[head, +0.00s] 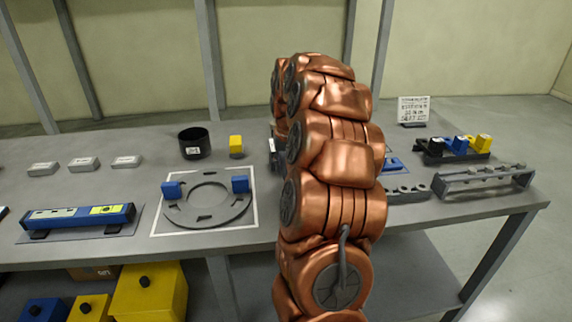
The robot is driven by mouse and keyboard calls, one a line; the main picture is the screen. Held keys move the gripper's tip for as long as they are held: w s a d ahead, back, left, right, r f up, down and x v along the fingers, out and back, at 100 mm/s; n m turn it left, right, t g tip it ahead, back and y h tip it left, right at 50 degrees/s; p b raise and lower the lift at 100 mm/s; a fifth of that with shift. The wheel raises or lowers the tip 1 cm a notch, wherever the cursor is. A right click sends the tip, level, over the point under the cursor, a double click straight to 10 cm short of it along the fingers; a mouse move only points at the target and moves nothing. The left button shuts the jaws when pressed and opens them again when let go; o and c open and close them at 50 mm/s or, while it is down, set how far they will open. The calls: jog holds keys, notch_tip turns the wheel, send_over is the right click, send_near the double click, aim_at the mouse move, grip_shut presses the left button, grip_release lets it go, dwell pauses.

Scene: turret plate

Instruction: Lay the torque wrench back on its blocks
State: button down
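I cannot make out the torque wrench in the head view. My copper-coloured arm stands across the middle of the picture and hides the part of the bench behind it. My gripper is hidden behind the arm, so what it holds does not show. A small blue piece (394,163) shows just right of the arm, partly covered by it. I cannot tell whether it belongs to the wrench or its blocks.
On the grey bench (105,185) a blue level (80,215) lies at left. A grey ring plate (207,218) bears two blue blocks. A black cup (194,145) and yellow block (236,146) stand behind it. Grey racks (484,179) and a sign (413,110) are at right.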

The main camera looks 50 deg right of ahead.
jog(key=shift+s+r+b, duration=0.1)
jog(key=shift+r+b, duration=0.05)
jog(key=shift+b, duration=0.55)
jog(key=shift+s+b+x, duration=0.2)
jog(key=shift+b+x, duration=0.85)
jog(key=shift+x, duration=0.2)
dwell(2.1)
jog(key=c, duration=0.7)
grip_release()
jog(key=shift+a, duration=0.25)
jog(key=shift+w+d+p+v, duration=0.15)
jog(key=shift+w+p+v, duration=0.1)
jog(key=shift+v, duration=0.85)
jog(key=shift+w+d+p+v, duration=0.15)
jog(key=shift+p+v, duration=0.1)
jog(key=shift+v, duration=0.85)
jog(key=shift+w+d+p+v, duration=0.15)
jog(key=shift+p+v, duration=0.1)
jog(key=shift+v, duration=0.85)
jog(key=shift+r, duration=0.15)
jog(key=shift+a, duration=0.1)
